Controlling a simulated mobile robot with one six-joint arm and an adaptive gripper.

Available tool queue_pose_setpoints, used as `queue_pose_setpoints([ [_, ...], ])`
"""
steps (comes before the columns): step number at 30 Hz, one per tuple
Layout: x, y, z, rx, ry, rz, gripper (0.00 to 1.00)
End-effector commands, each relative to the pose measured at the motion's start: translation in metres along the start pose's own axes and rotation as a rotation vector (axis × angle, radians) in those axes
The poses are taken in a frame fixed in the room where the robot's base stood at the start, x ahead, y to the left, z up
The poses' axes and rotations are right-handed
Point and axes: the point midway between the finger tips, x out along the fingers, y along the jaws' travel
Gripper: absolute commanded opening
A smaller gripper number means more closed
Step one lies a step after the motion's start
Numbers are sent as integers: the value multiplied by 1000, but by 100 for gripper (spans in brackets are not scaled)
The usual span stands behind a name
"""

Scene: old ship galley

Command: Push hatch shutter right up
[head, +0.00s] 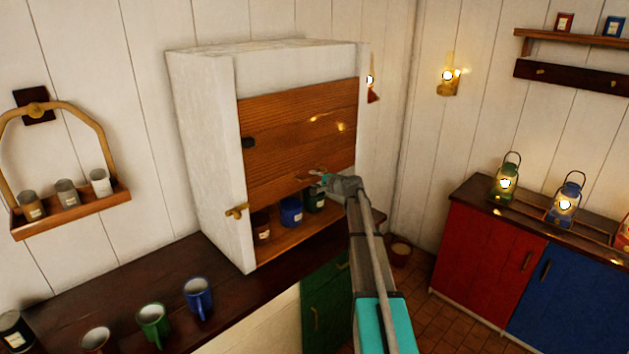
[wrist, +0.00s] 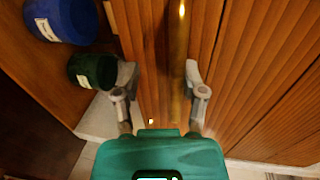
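The hatch shutter (head: 298,135) is a brown slatted wooden panel in the front of a white cabinet (head: 205,140). It is partly raised, with an open gap below it. Its brass handle (head: 312,172) lies near its lower edge; in the wrist view the handle (wrist: 178,60) is a long bar across the slats. My gripper (head: 328,181) is at the handle. In the wrist view its two fingers (wrist: 160,92) are spread, one on each side of the bar, with visible space between them. Whether either finger touches the bar cannot be told.
In the gap stand a red tin (head: 262,226), a blue tin (head: 291,211) and a green tin (head: 315,199), close to my gripper. Mugs (head: 198,298) stand on the dark counter (head: 240,312). A brass catch (head: 237,211) sits on the cabinet's front left edge.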

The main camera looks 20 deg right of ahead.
Motion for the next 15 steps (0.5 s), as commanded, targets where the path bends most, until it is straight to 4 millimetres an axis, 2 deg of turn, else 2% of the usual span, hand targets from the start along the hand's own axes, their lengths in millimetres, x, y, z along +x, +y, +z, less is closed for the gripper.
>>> queue_pose_setpoints([
  [1, 2, 9, 0, -1, 0, 1, 51],
  [15, 9, 48, 0, -1, 0, 1, 51],
])
